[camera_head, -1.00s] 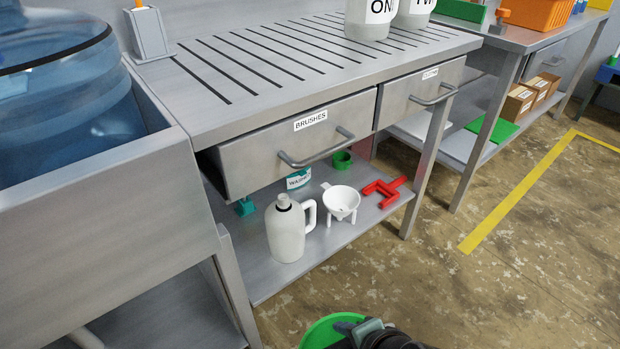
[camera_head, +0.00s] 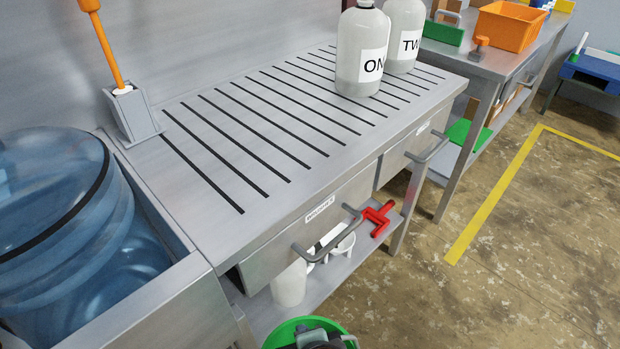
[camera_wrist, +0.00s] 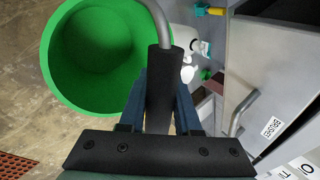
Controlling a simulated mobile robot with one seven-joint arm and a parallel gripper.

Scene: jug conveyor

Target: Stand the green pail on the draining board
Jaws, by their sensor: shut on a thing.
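The green pail (camera_head: 283,334) shows at the bottom edge of the head view, in front of the bench and below its top. In the wrist view the pail (camera_wrist: 65,62) is large, and I look into its empty inside. My gripper (camera_wrist: 163,100) is shut on the dark grip of the pail's handle. In the head view my gripper (camera_head: 318,340) is partly cut off by the frame. The draining board (camera_head: 250,125) is the slotted grey metal bench top. Its left and middle parts are bare.
Two white jugs, ONE (camera_head: 361,60) and TWO (camera_head: 404,35), stand on the board's far right. A holder (camera_head: 132,112) with an orange-handled tool stands at its back left. A blue bottle (camera_head: 65,215) lies in the sink at left. Drawer handles (camera_head: 325,240) stick out in front.

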